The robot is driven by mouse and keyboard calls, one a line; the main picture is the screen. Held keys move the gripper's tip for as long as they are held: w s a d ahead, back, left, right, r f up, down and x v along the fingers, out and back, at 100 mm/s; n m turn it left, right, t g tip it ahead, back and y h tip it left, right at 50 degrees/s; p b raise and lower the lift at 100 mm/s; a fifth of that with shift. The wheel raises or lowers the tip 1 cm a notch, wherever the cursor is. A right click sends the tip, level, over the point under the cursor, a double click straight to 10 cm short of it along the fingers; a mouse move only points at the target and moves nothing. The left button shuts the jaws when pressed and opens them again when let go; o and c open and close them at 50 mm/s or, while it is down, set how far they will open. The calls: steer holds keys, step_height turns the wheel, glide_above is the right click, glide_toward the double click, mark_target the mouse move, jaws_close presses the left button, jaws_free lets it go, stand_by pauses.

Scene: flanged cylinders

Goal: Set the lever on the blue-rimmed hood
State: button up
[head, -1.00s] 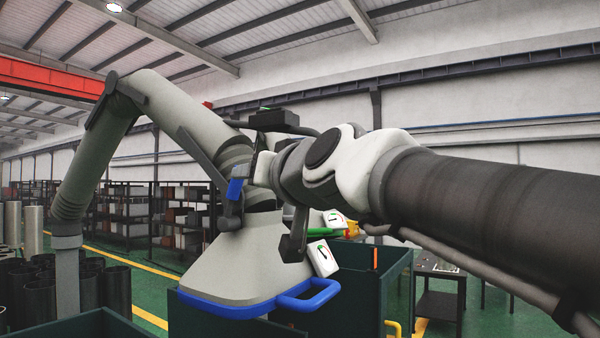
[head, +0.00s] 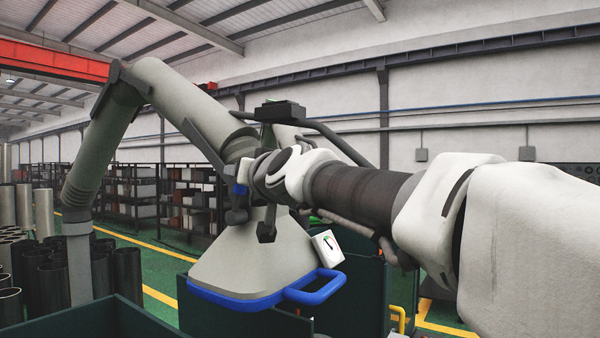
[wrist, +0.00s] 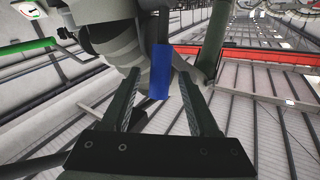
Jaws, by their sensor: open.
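The grey hood (head: 245,262) with a blue rim and a blue loop handle hangs in the middle of the head view, below a jointed grey duct. The lever has a blue grip (head: 240,189) at the hood's neck, partly hidden by my arm. In the wrist view the blue grip (wrist: 160,58) stands upright in the gap between the fingers. My gripper (wrist: 159,80) is open, with one finger on each side of the grip. I see a gap on both sides, and the fingers are not closed on it. The lever's exact setting is hard to tell.
A white dial with a green mark (head: 328,247) sits beside the hood. Dark green bins (head: 355,290) stand below and behind it. Several dark open cylinders (head: 45,280) stand at the left. The grey duct (head: 170,95) arches over the left side, close to my arm.

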steer(key=shift+c, duration=0.2)
jaws_close()
steer(key=shift+s, duration=0.1)
stand_by(1.0)
